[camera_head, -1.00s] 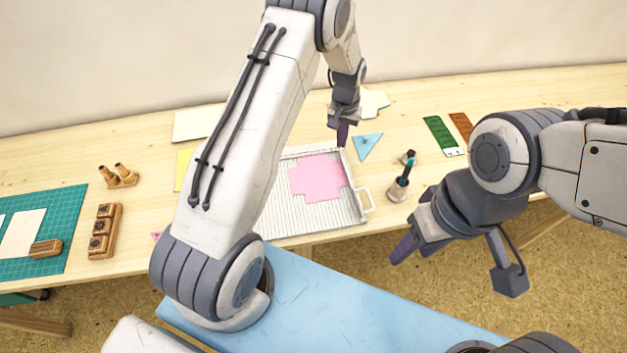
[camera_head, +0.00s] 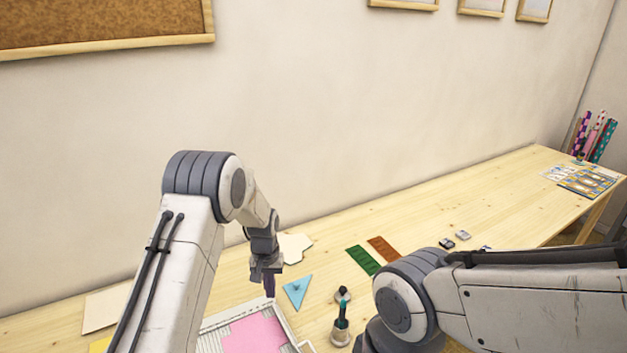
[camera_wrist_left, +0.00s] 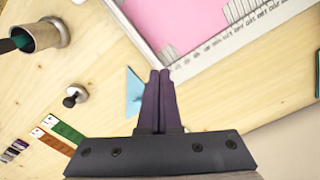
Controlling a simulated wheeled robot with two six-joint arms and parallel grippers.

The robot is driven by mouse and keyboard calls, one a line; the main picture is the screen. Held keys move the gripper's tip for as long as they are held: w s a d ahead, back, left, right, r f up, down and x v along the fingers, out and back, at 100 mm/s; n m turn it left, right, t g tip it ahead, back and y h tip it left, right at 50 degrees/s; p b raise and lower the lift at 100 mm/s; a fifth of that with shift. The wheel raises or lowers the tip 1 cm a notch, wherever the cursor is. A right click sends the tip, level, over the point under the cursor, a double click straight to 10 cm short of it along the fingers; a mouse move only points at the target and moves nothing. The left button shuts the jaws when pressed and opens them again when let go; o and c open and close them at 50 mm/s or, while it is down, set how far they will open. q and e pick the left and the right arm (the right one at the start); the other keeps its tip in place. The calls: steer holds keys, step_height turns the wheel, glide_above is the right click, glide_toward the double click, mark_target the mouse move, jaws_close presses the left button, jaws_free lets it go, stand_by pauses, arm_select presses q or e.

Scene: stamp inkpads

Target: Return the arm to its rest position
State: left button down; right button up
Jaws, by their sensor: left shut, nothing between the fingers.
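My left arm (camera_head: 190,250) rises from the lower left in the head view and bends down over the table. Its gripper (camera_head: 269,285) points down by the back right corner of the white tray (camera_head: 288,318); it is shut and empty. In the left wrist view the two purple fingers (camera_wrist_left: 158,95) are together, with nothing between them. My right arm (camera_head: 530,300) comes in from the right; its gripper is out of the head view.
A pink sheet (camera_head: 253,335) lies in the tray. A blue triangle (camera_head: 297,291) is right of the left gripper. A small cup with a tool (camera_head: 341,328), a green strip (camera_head: 363,260) and a brown strip (camera_head: 383,248) lie farther right.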

arm_select(q)
steer(key=s+d+r+m, duration=0.4)
steer(key=s+d+r, duration=0.9)
steer(key=s+r, duration=0.2)
steer(key=s+r+m, duration=0.2)
steer(key=s, duration=0.7)
steer(key=s+r+m+h, duration=0.1)
steer(key=s+r+m, duration=0.1)
steer(key=s, duration=0.8)
steer(key=shift+a+r, duration=0.25)
steer(key=shift+r, duration=0.3)
